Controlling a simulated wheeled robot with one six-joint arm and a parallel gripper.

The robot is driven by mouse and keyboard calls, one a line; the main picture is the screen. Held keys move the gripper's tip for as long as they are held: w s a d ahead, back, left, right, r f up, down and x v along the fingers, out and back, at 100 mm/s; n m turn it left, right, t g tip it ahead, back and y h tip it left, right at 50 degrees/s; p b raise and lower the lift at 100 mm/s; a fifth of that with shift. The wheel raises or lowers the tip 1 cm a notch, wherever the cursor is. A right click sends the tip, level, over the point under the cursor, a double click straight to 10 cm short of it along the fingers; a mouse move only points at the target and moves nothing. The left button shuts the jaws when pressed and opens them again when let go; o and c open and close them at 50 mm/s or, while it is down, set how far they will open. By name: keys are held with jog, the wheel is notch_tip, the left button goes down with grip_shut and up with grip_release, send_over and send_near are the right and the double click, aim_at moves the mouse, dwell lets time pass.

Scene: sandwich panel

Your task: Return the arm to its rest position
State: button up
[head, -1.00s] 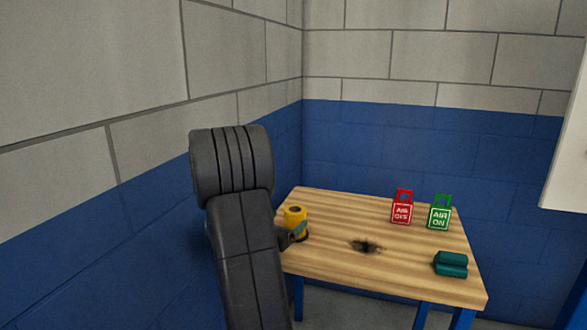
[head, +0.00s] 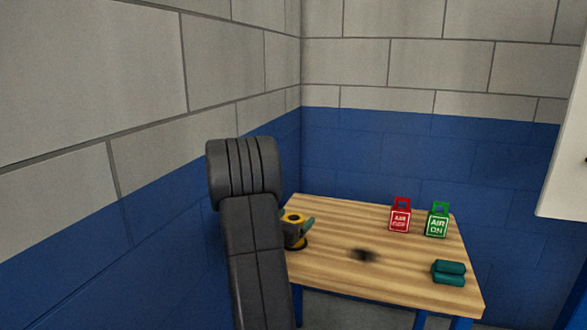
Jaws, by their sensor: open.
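My dark grey arm (head: 258,250) stands bent at the left and covers the table's left edge. What looks like the tip of my gripper (head: 308,226), a small teal-grey part, shows just right of the arm. It overlaps a yellow and black tool (head: 292,218) in the picture. Most of the gripper is hidden behind the arm, and I see nothing held in it. I cannot tell whether it touches the tool.
The wooden table (head: 400,285) has blue legs. It bears a red "AIR OFF" tag (head: 400,217), a green "AIR ON" tag (head: 437,221) and a teal block (head: 449,272). A dark blurred patch (head: 362,255) lies mid-table. Walls close off the left and back.

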jog(key=shift+f, duration=0.2)
jog(key=shift+s+f+b, duration=0.1)
jog(key=shift+f+b, duration=0.35)
jog(key=shift+b, duration=0.35)
jog(key=v, duration=1.4)
jog(key=x, duration=0.9)
jog(key=r+p+x, duration=0.1)
jog(key=x, duration=0.4)
jog(key=shift+w, duration=0.2)
jog(key=shift+s+r+p, duration=0.1)
jog(key=shift+r+p, duration=0.6)
jog(key=shift+p, duration=0.25)
notch_tip(320, 180, up, 3)
jog(key=p, duration=0.4)
jog(key=shift+f, duration=0.2)
jog(key=shift+r, duration=2.55)
